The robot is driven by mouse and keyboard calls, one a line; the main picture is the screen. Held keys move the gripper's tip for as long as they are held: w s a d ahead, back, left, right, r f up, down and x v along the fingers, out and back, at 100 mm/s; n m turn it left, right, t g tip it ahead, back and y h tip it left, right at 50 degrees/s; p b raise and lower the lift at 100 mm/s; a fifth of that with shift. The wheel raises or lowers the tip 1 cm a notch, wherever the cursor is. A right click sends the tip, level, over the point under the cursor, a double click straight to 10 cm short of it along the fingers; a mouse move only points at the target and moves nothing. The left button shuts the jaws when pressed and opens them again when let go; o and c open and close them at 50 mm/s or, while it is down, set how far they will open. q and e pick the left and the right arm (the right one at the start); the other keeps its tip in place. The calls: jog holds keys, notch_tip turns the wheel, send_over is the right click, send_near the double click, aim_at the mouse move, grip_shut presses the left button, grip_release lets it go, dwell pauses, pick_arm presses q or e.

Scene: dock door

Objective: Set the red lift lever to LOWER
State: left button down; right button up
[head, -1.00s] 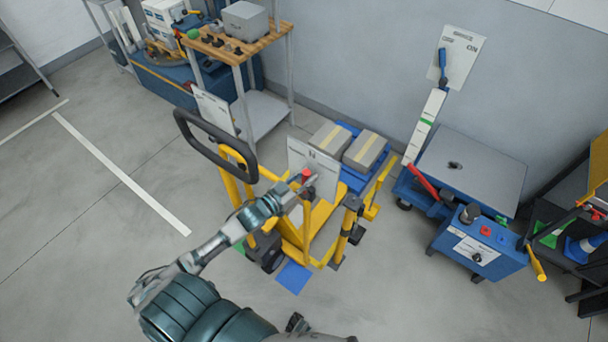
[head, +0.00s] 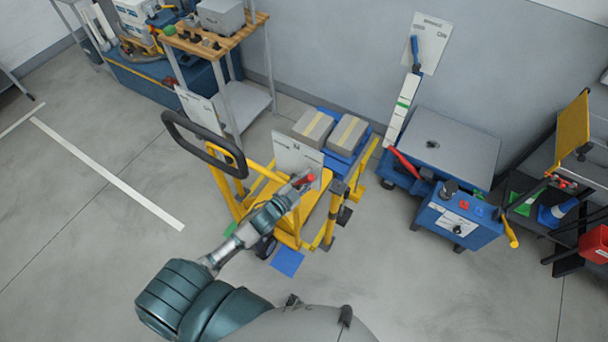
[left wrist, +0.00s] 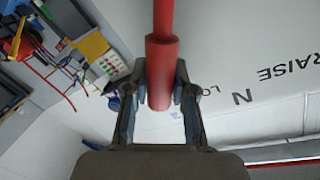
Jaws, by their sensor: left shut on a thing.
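The red lift lever (head: 305,180) stands in front of a white plate (head: 290,150) on the yellow lift truck (head: 262,180). My left gripper (head: 296,186) is shut on the lever's grip. In the left wrist view the red lever (left wrist: 162,60) runs up between the two fingers of the left gripper (left wrist: 160,95). The plate there reads RAISE, N and the start of "LO"; the rest of that word is hidden behind a finger. The lever's exact setting is hard to tell. My right gripper is not in view.
Two boxes (head: 332,130) lie on the truck's blue load. A black handle loop (head: 203,142) rises at its left. To the right stands a blue lift table (head: 455,145) with a control box (head: 455,220) and another red lever (head: 404,165). Floor in front is clear.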

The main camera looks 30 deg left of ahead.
pick_arm(q)
jog(key=shift+d+r, duration=0.1)
jog(key=shift+d, duration=0.05)
jog(key=c, duration=0.9)
grip_release()
jog(key=shift+d, duration=0.1)
jog(key=v, duration=1.2)
